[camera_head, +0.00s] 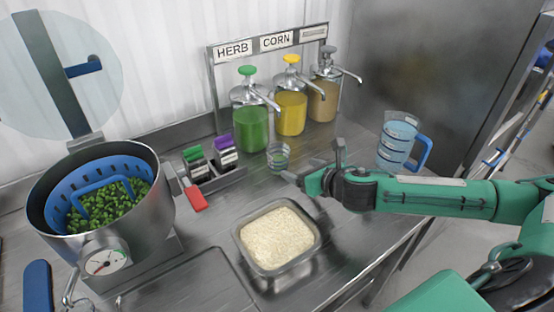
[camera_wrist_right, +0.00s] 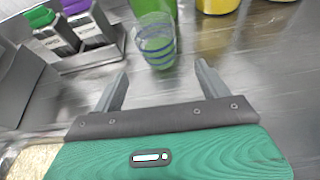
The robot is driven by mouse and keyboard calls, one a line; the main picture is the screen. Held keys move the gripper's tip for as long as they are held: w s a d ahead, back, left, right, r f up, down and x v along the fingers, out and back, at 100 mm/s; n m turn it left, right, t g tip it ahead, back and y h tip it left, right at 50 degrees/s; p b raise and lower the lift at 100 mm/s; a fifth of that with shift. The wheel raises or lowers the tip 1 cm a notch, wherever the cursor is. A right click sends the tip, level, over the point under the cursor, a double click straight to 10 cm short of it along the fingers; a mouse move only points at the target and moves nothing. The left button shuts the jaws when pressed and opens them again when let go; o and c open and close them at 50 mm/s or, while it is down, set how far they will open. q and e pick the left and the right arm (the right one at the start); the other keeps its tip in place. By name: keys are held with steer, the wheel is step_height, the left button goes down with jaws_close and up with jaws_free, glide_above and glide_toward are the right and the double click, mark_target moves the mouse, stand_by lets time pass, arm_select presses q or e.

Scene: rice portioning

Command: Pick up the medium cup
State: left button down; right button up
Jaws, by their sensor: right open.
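A small clear cup with blue bands (camera_head: 278,157) stands upright on the steel counter, in front of the green dispenser bottle. It also shows in the right wrist view (camera_wrist_right: 155,42), just beyond the fingertips and roughly centred between them. I cannot tell from its looks alone whether this is the medium size. My right gripper (camera_head: 314,163) is open and empty, to the right of the cup and pointing at it with a small gap. Its two fingers also show in the right wrist view (camera_wrist_right: 161,72). My left gripper is not in view.
A steel pan of rice (camera_head: 243,240) sits in front of the cup. A rack with green and purple blocks (camera_head: 222,153) stands to its left. Green, yellow (camera_head: 291,113) and tan pump bottles stand behind. A clear jug (camera_head: 397,140) is at right, a pot of green vegetables (camera_head: 150,226) at left.

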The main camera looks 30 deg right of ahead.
mark_target(285, 164)
steer(key=x, duration=0.4)
steer(key=shift+f+p+x, duration=0.15)
steer(key=shift+p+x, duration=0.25)
steer(key=shift+x, duration=1.05)
steer(key=shift+f+p+x, duration=0.15)
steer(key=shift+p+x, duration=0.2)
steer(key=shift+x, duration=1.1)
steer(key=shift+s+a, duration=0.15)
steer(key=shift+a, duration=0.05)
steer(key=c, duration=1)
steer(key=shift+c, duration=0.6)
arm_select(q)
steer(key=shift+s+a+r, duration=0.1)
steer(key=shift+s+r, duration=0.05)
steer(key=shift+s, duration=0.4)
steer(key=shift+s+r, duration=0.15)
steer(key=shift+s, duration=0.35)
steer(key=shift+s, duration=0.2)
arm_select(e)
steer(key=shift+r, duration=0.15)
